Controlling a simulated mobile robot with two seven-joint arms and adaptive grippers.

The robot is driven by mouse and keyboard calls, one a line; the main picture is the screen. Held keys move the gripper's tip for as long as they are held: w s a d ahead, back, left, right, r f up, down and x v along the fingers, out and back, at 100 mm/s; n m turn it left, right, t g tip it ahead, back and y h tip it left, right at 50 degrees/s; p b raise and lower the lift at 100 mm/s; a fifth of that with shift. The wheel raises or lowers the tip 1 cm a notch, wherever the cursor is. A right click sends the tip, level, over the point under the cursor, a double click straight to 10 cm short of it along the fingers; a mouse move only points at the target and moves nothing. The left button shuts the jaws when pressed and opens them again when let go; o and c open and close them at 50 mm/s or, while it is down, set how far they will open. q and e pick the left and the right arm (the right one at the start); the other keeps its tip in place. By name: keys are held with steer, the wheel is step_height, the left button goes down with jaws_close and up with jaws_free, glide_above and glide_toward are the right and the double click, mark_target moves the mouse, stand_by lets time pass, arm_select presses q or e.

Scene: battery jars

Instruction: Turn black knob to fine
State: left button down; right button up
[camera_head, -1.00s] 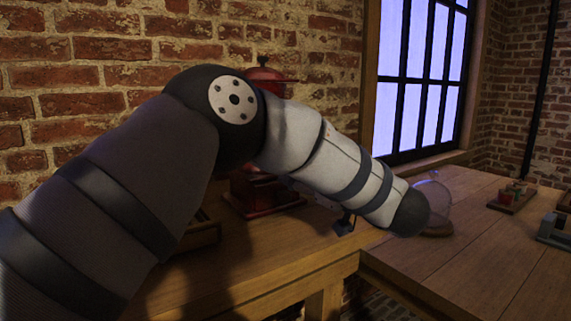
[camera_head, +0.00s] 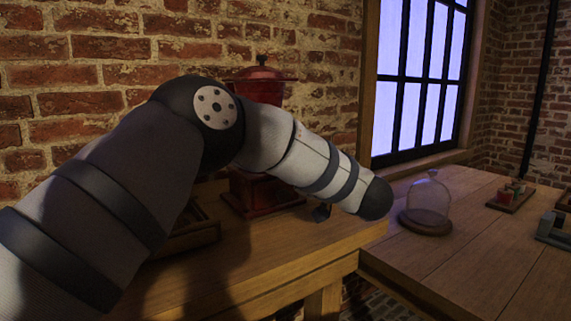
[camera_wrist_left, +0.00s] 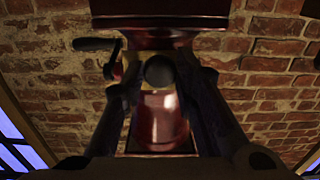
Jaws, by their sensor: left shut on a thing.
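The red coffee grinder (camera_head: 262,73) stands against the brick wall on the wooden bench, its middle hidden behind my left arm in the head view. In the left wrist view its red body (camera_wrist_left: 160,120) shows behind the fingers. A round black knob (camera_wrist_left: 159,71) sits at the middle of the wrist view. My left gripper (camera_wrist_left: 159,78) has its dark fingers on either side of the knob, shut on it. A dark crank-like handle (camera_wrist_left: 95,44) shows to the left of the knob. Fine marks on the knob cannot be read. My right gripper is out of view.
A wooden tray or box (camera_head: 195,236) lies on the bench left of the grinder. On the right-hand table (camera_head: 480,250) stand a glass dome (camera_head: 429,198), a small board with red items (camera_head: 510,197) and a grey piece (camera_head: 555,230). The table's front middle is clear.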

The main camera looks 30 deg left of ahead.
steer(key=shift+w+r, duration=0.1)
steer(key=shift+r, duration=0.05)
arm_select(q)
steer(key=shift+r+n+p, duration=0.15)
steer(key=shift+n+p, duration=0.35)
steer(key=shift+n, duration=0.7)
steer(key=n, duration=0.2)
steer(key=shift+n+p, duration=0.3)
steer(key=shift+p, duration=0.1)
steer(key=n, duration=0.3)
steer(key=shift+n+p, duration=0.3)
steer(key=shift+p, duration=0.1)
steer(key=shift+n+p, duration=0.3)
steer(key=shift+n, duration=1.2)
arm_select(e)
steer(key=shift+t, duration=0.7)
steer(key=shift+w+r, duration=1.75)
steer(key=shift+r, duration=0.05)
arm_select(q)
steer(key=c, duration=1.3)
jaws_free()
